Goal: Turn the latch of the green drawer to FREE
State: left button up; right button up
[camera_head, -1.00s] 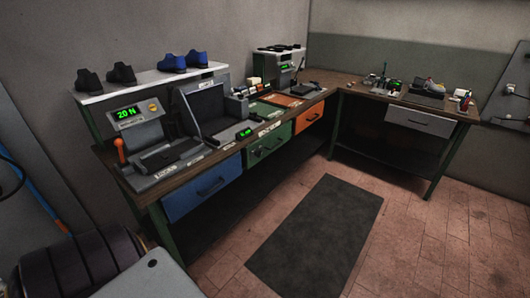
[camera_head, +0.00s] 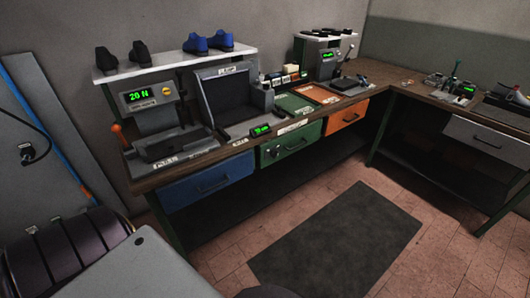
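The green drawer (camera_head: 298,143) is shut under the bench, between the blue drawer (camera_head: 208,184) and the orange drawer (camera_head: 346,117). It has a dark bar handle, and a small latch knob (camera_head: 276,151) on the left part of its front. The knob is too small here for me to read its setting or any label. Neither of my grippers is in view. Only dark and grey parts of my own body show at the bottom left.
A press with a "20 N" display (camera_head: 140,96) and an orange-tipped lever stands on the bench (camera_head: 150,184). Shoes stand on the shelf (camera_head: 165,66) above. A dark mat (camera_head: 335,243) lies on clear floor before the bench. A side table with a grey drawer (camera_head: 487,135) stands at right.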

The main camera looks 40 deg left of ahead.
aim_at(274, 153)
jog(key=i+l+u, duration=0.25)
jog(key=u, duration=0.2)
jog(key=i+l+u, duration=0.65)
jog(key=l+u, duration=0.2)
jog(key=l, duration=0.15)
jog(key=i, duration=0.05)
